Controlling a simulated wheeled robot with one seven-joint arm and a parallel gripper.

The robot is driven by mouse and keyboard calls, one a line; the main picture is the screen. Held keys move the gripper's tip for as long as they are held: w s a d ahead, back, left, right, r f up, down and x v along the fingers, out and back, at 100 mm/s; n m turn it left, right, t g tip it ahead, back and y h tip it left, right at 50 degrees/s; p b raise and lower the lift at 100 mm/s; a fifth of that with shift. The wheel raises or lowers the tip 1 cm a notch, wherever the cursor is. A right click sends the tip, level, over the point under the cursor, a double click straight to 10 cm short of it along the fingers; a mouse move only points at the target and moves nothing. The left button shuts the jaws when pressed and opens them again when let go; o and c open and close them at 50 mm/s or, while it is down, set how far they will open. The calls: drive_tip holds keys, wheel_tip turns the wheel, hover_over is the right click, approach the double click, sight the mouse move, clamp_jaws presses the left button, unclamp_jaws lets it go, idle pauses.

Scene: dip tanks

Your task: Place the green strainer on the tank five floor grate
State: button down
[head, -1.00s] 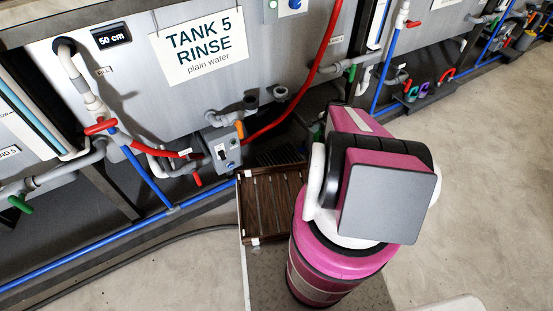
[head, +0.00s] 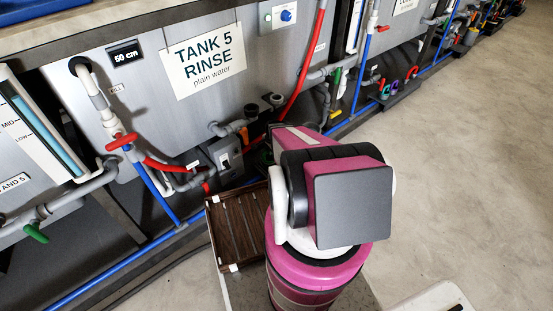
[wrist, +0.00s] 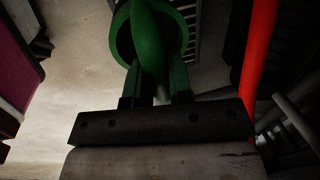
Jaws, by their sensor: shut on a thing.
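The green strainer (wrist: 149,45) shows in the wrist view as a green ring with a thick green part across its middle. My gripper (wrist: 157,92) is shut on its near end and holds it out ahead. In the head view my arm hides the gripper and nearly all of the strainer. A dark slatted grate (wrist: 189,17) shows in the wrist view beyond the strainer's ring, partly covered by it. I cannot tell the height between strainer and grate. The Tank 5 front (head: 160,112) carries a sign (head: 204,60) reading "TANK 5 RINSE plain water".
A brown slatted wooden tray (head: 236,230) lies beside my arm. Red hose (head: 303,68), grey pipes and a grey switch box (head: 226,153) crowd the tank's lower front. A red pipe (wrist: 260,55) runs close on the right in the wrist view. Open floor (head: 460,165) lies to the right.

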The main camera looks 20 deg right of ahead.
drive_tip(key=w+d+f, duration=0.5)
drive_tip(key=d+f, duration=0.2)
drive_tip(key=f, duration=0.2)
drive_tip(key=shift+w+d+f, duration=0.3)
drive_tip(key=shift+w+d, duration=0.05)
drive_tip(key=shift+f, duration=0.25)
drive_tip(key=c, duration=1)
unclamp_jaws()
drive_tip(key=shift+c, duration=0.2)
drive_tip(key=shift+r, duration=0.2)
wheel_tip(320, 180, up, 12)
drive_tip(key=s, duration=0.2)
drive_tip(key=shift+d, duration=0.35)
drive_tip(key=shift+s, duration=0.1)
